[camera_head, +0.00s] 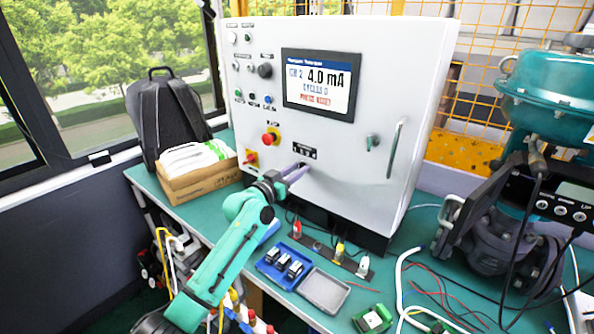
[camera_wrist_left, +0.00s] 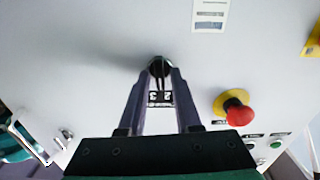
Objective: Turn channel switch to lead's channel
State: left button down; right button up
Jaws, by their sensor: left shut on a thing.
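The channel switch (camera_wrist_left: 159,66), a small dark round knob on the front of the white cabinet (camera_head: 375,90), sits between my left gripper's fingertips in the left wrist view. My left gripper (camera_wrist_left: 159,72) is shut on it, a finger on each side. In the head view the left gripper (camera_head: 301,168) reaches the cabinet front just under a small black label plate (camera_head: 305,151), and mostly hides the knob. The cabinet's screen (camera_head: 320,82) shows CH 2 and 4.0 mA. Red (camera_head: 297,231), yellow (camera_head: 339,251) and white (camera_head: 363,267) lead ends stand in a strip on the bench. My right gripper is out of view.
A red emergency button (camera_head: 270,138) on yellow is left of the gripper. A red-yellow switch (camera_head: 251,157) is lower left. A cabinet handle (camera_head: 395,149) is to the right. A blue tray (camera_head: 283,267), grey tray (camera_head: 323,290) and loose wires lie on the bench below.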

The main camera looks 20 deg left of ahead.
pick_arm(q)
jog(key=shift+n, duration=0.9)
jog(key=c, duration=0.9)
grip_release()
jog(key=b+v, duration=0.2)
jog(key=v, duration=1.2)
jog(key=shift+s, duration=0.25)
jog(key=shift+a+f, duration=0.1)
